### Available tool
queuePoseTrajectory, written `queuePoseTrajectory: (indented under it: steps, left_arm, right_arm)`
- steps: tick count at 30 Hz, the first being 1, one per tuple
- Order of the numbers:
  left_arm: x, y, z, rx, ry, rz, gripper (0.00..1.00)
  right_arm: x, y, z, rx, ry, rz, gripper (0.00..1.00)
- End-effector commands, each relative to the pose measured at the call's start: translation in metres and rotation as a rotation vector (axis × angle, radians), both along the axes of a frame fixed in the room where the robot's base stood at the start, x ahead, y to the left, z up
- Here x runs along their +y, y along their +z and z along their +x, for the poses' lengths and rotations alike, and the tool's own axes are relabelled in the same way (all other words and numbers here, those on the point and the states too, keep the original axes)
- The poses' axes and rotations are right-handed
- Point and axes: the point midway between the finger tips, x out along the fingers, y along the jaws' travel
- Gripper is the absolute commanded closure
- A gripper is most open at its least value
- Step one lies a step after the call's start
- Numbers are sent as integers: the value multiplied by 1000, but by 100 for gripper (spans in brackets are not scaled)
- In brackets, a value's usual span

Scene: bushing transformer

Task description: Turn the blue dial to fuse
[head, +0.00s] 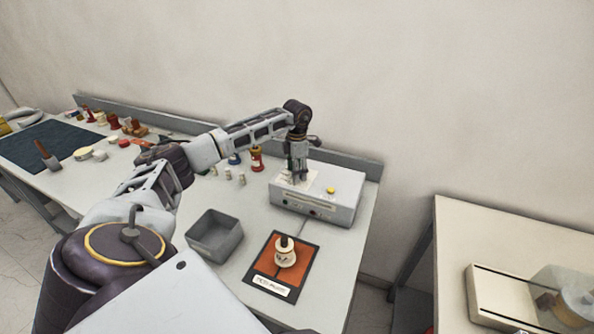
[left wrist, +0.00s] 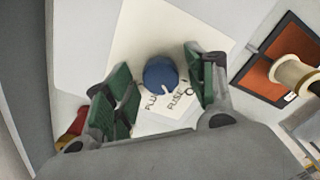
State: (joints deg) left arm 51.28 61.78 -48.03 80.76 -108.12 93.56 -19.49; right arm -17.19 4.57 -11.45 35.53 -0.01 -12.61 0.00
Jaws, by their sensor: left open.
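The blue dial (left wrist: 160,75) sits on a white label plate (left wrist: 133,40) on top of the light grey box (head: 336,196). The word FUSE and other partly hidden lettering show on the plate below the dial in the left wrist view. A white pointer mark is on the dial's lower edge, toward the lettering. My left gripper (left wrist: 158,95) is open, its green-padded fingers on either side of the dial with gaps. In the head view my left gripper (head: 296,174) is over the box's left part and hides the dial. My right gripper is not in view.
An empty grey bin (head: 215,236) and an orange pad (head: 268,262) with a cream bushing (head: 286,252) are in front. Small bottles and parts stand along the bench's left side.

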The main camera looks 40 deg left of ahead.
Motion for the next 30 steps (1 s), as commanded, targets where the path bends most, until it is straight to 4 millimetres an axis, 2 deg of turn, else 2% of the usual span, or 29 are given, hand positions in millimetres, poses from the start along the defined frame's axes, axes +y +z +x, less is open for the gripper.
queuePoseTrajectory:
  steps: [5, 11, 17, 30]
  left_arm:
    - [0, 1, 0, 0, -1, 0, 44]
    - [0, 11, 0, 0, 0, 0, 44]
    - [0, 34, 1, -2, 0, -1, 44]
    - [0, 98, 0, -1, -1, 0, 44]
  right_arm:
    - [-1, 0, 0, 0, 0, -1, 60]
    - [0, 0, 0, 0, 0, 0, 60]
    - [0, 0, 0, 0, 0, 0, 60]
    - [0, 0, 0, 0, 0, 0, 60]
